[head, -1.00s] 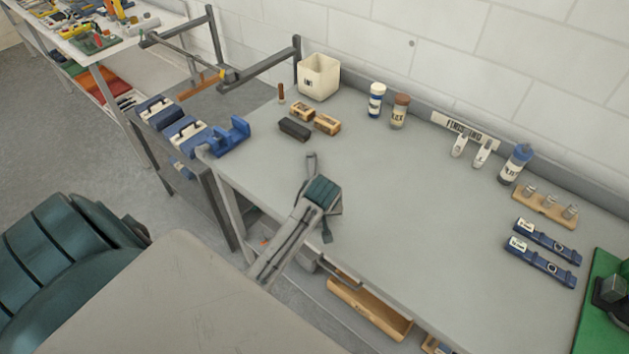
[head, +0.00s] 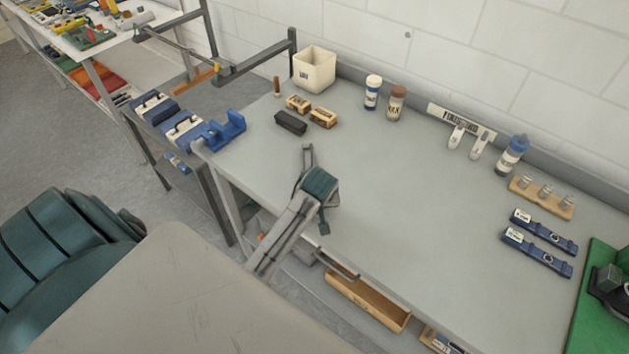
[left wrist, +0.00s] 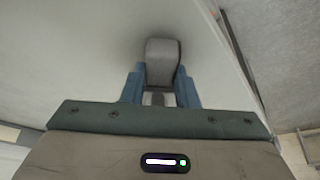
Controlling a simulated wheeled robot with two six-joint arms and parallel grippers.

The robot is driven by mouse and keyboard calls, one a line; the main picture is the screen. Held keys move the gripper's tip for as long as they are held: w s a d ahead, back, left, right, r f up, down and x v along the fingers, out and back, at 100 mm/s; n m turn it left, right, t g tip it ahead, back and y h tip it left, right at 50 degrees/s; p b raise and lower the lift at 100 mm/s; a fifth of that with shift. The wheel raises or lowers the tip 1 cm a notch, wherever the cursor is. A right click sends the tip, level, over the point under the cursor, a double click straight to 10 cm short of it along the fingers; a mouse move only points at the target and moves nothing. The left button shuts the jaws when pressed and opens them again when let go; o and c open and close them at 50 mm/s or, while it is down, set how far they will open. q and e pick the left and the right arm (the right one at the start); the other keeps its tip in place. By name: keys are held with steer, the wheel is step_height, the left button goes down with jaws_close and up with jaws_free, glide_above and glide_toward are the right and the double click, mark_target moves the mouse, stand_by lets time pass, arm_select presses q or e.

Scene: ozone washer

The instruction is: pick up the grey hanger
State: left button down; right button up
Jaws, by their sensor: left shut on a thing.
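My left gripper (head: 318,187) is over the grey worktable's left part, near its front edge. In the left wrist view its two blue-grey fingers (left wrist: 160,92) are closed on the sides of a grey piece with a rounded end, the grey hanger (left wrist: 163,60). In the head view a thin grey part (head: 307,156) sticks out past the gripper's far side; the rest is hidden by the gripper. I cannot tell whether the hanger touches the table. My right gripper is not in view.
On the worktable (head: 400,190) stand a cream bin (head: 314,70), a black block (head: 290,122), wooden blocks (head: 323,117) and bottles (head: 372,92). Blue bars (head: 537,252) lie at right. A grey rail frame (head: 255,68) rises at the back left. The table's middle is clear.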

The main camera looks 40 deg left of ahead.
arm_select(q)
steer(key=shift+r+b, duration=0.3)
steer(key=shift+r, duration=0.05)
steer(key=shift+s+a+r+b, duration=0.15)
steer(key=shift+a+r+b, duration=0.05)
steer(key=shift+r+b, duration=0.25)
steer(key=shift+s+a+r+b, duration=0.2)
steer(key=shift+r+b, duration=0.1)
steer(key=shift+r, duration=0.25)
steer(key=s+a+r+b, duration=0.1)
steer(key=s+a+b, duration=0.3)
steer(key=s+a, duration=0.5)
steer(key=shift+s+a+r, duration=0.2)
steer(key=shift+a+r, duration=0.1)
steer(key=shift+a, duration=1.1)
